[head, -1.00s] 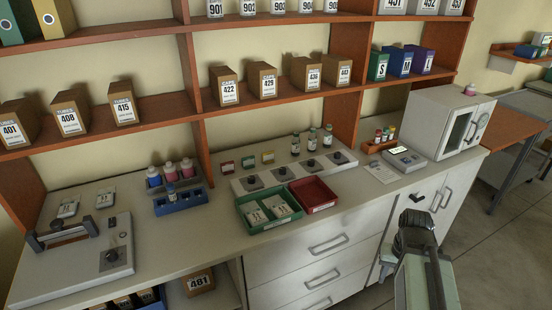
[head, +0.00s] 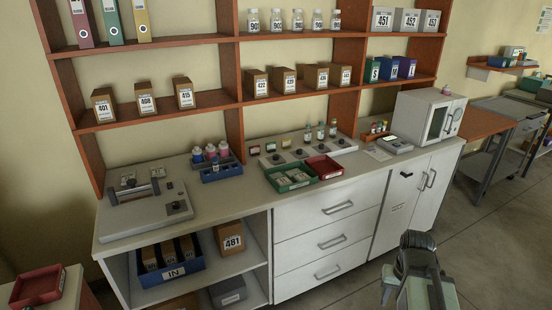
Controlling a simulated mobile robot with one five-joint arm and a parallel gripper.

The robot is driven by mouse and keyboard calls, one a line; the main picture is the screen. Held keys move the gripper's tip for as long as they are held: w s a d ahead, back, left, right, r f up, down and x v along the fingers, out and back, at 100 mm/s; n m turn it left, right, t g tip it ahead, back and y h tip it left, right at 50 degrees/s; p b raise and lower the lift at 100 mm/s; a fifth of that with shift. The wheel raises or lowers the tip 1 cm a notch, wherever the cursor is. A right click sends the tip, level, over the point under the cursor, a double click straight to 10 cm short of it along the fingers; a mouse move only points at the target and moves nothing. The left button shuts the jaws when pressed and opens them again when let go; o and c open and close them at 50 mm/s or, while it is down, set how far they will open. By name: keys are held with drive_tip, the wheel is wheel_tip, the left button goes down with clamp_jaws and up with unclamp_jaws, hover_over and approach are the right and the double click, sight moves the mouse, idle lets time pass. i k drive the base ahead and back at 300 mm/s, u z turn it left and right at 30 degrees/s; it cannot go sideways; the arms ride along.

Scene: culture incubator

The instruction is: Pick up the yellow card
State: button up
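The yellow card (head: 286,143) is a small upright card at the back of the white worktop, behind a row of dark-knobbed pads. A green card (head: 271,147) and a red card (head: 255,151) stand to its left in the same row. My gripper (head: 418,240) appears as a dark end of my arm at the lower right, in front of the cabinet and well away from the cards. Its fingers cannot be made out, and nothing is seen held in it.
A green tray (head: 270,182) and a red tray (head: 340,176) sit in front of the pads. A blue rack (head: 222,173) with bottles stands left of the cards, and several vials to their right. Shelves (head: 200,110) rise behind the worktop. Open floor (head: 480,240) lies at the right.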

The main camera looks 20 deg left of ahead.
sight(285, 144)
drive_tip(key=u, duration=0.15)
drive_tip(key=k, duration=0.2)
drive_tip(key=u, duration=1.45)
drive_tip(key=i, duration=1)
